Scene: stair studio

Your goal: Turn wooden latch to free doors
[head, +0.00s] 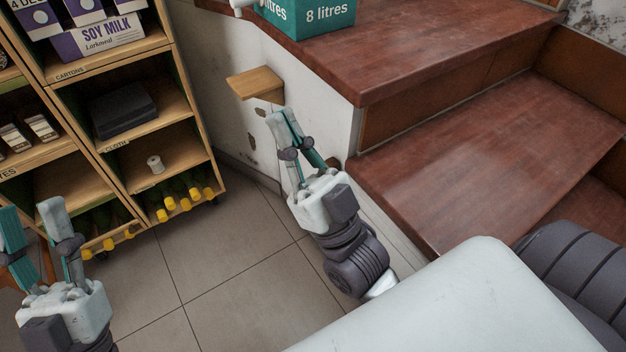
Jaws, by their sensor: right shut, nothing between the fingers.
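A small wooden piece (256,82) juts from the white wall panel (225,60) beside the stairs. It looks like the latch, but I cannot tell for sure. My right gripper (282,113) is shut and empty, its fingertips just below the right end of the wooden piece in the picture. I cannot tell whether they touch it. No door seams show clearly on the panel. My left gripper (30,208) is open and empty at the lower left, in front of the shelf unit and far from the wooden piece.
Dark red wooden stairs (485,140) rise on the right, with a teal "8 litres" box (318,16) on the upper step. A wooden shelf unit (190,75) with cartons, a black folded cloth (122,108) and yellow-capped bottles stands left. The tiled floor (215,255) between is clear.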

